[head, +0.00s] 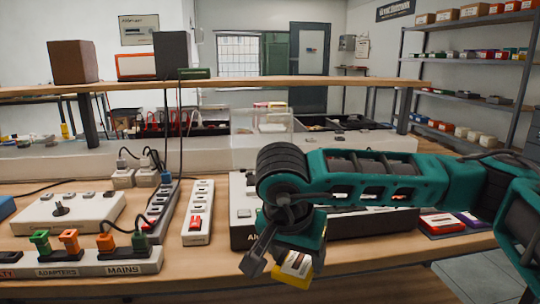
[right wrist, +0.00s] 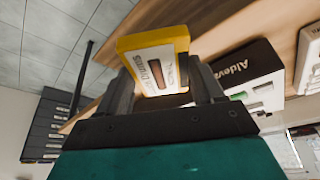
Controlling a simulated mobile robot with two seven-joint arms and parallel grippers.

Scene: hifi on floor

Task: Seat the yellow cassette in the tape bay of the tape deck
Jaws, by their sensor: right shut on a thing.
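The yellow cassette (head: 297,266) has a white label and is held in my right gripper (head: 281,263), just in front of the bench's front edge. In the right wrist view, the cassette (right wrist: 153,58) sits between the two dark fingers (right wrist: 163,82), its label and dark window facing the camera. The tape deck (head: 241,205) is a pale box with a dark lettered front strip, standing behind my right gripper and forearm. Its lettered side (right wrist: 240,72) shows beyond the fingers in the right wrist view. My arm hides much of the deck, and I cannot make out the tape bay. My left gripper is out of view.
Power strips (head: 198,212) and a socket block marked ADAPTERS and MAINS (head: 85,264) with coloured plugs stand left of the deck. A red-and-white case (head: 440,223) lies to the right. A raised wooden shelf (head: 300,82) crosses behind. Bare bench shows front left of the deck.

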